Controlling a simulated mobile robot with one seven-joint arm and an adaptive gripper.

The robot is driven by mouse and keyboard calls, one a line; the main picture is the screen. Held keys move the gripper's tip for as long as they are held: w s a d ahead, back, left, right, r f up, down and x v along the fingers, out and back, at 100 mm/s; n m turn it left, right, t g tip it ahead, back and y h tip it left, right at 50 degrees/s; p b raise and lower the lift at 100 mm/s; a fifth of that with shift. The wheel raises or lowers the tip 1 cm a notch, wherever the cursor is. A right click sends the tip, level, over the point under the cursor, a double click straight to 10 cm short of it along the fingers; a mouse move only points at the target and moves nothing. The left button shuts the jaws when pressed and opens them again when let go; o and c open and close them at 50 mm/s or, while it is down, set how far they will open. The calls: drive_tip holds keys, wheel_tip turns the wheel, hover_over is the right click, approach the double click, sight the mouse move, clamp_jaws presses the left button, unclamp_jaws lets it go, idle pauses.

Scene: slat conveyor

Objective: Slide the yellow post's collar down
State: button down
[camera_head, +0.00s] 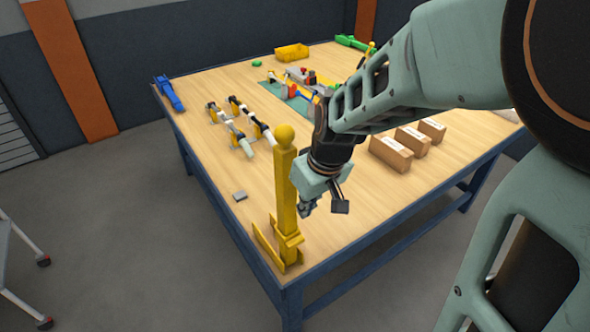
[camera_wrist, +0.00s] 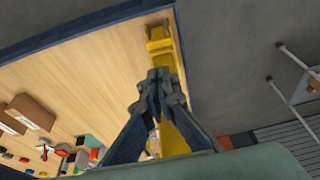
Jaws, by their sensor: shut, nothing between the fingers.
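The yellow post (camera_head: 286,195) stands upright at the near corner of the table, with a ball on top. A wider yellow piece, which looks like the collar (camera_head: 290,240), sits low on the post, close above its foot. My gripper (camera_head: 306,210) is shut and empty, pointing down just right of the post, above that wider piece. In the wrist view my closed fingertips (camera_wrist: 158,76) overlap the yellow post (camera_wrist: 178,62), and the wider yellow part (camera_wrist: 158,42) shows beyond them. I cannot tell whether the fingers touch the post.
The wooden table (camera_head: 235,165) has blue edges. Brown boxes (camera_head: 391,154) stand to the right of my arm. Black-and-white rollers (camera_head: 238,140) lie behind the post, and a small grey block (camera_head: 240,196) lies left of it. A yellow bin (camera_head: 292,52) is at the back.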

drive_tip(key=shift+f, duration=0.1)
drive_tip(key=b, duration=0.7)
hover_over(298, 243)
wheel_tip(298, 243, down, 12)
drive_tip(key=shift+s, duration=0.15)
drive_tip(key=shift+f+b, duration=0.65)
drive_tip(key=shift+f, duration=0.05)
wheel_tip(298, 243, down, 7)
drive_tip(key=b, duration=0.6)
drive_tip(key=shift+f, duration=0.15)
wheel_tip(298, 243, up, 4)
drive_tip(key=p, duration=0.3)
drive_tip(key=v, duration=1)
